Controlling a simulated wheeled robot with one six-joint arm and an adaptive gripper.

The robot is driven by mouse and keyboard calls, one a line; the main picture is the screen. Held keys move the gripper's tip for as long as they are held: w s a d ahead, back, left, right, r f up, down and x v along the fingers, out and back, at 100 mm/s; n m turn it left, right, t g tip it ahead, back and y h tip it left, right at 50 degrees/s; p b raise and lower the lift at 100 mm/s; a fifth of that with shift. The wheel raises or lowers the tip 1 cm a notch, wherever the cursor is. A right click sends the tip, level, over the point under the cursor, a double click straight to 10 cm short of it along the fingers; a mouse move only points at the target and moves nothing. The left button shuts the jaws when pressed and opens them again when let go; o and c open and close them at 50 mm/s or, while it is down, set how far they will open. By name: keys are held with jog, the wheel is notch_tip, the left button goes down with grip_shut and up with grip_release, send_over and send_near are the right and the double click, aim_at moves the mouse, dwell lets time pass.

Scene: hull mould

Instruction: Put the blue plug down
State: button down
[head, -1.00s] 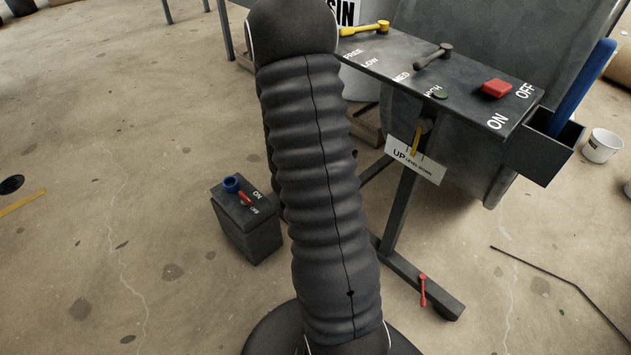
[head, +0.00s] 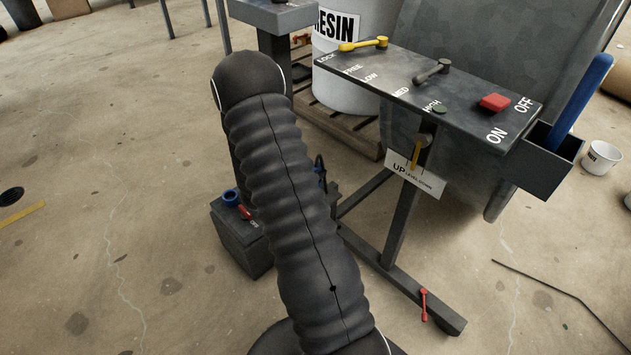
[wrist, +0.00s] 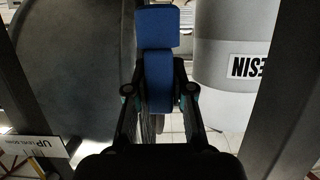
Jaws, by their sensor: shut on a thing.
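The blue plug (wrist: 158,28) is in the wrist view, a blue block with a narrower blue part below it. My gripper (wrist: 158,92) is shut on that narrower part, one finger on each side. The plug stands out beyond the fingertips, with a pale tiled floor behind its lower end. In the head view my arm hides most of the gripper and the plug; only a small dark part shows at the arm's right edge.
A grey box (head: 240,242) with a blue ring (head: 231,197) and red lever stands left of my arm. A grey control panel (head: 440,92) with levers and a red button is at right. A white resin drum (head: 345,80) stands behind. Open concrete floor lies at left.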

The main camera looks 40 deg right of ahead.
jog(key=shift+f, duration=1.9)
jog(key=shift+f+b, duration=0.2)
jog(key=shift+b, duration=0.1)
jog(key=c, duration=1)
grip_release()
jog(key=shift+r, duration=0.1)
